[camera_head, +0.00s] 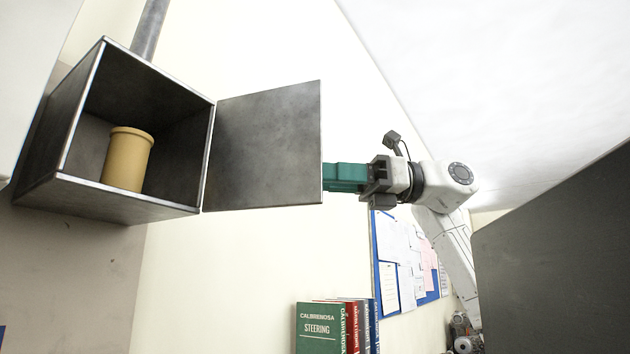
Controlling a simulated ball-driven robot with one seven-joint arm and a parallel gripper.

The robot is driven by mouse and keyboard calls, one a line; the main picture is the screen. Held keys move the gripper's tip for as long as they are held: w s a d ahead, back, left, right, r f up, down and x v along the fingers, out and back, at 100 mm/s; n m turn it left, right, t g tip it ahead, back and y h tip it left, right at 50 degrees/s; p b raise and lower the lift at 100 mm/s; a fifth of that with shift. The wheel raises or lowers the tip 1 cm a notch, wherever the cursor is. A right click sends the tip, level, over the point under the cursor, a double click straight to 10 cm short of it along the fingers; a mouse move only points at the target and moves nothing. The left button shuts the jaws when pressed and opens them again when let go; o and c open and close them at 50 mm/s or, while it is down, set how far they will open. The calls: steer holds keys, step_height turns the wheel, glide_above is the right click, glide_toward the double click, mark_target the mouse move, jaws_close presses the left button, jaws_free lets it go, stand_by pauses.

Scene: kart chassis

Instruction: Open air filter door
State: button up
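The air filter box (134,207) is a dark metal box on the wall at the upper left. Its grey metal door (264,148) is swung wide open to the right, hinged along the box's right front edge. A tan cylindrical filter (128,160) stands inside the box. My gripper (345,177), with green fingers, is at the right edge of the door. The fingertips meet or pass behind the door edge, so I cannot tell whether they touch it or whether they are open or shut.
A metal pipe (149,28) rises from the box top. Several books (338,326) stand below the door. A blue pinboard with papers (405,262) hangs behind my arm. A large dark panel (560,260) fills the lower right. The wall between box and books is bare.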

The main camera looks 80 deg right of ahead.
steer(key=b+v, duration=0.1)
steer(key=v, duration=0.6)
steer(key=shift+s, duration=0.3)
steer(key=shift+d, duration=0.1)
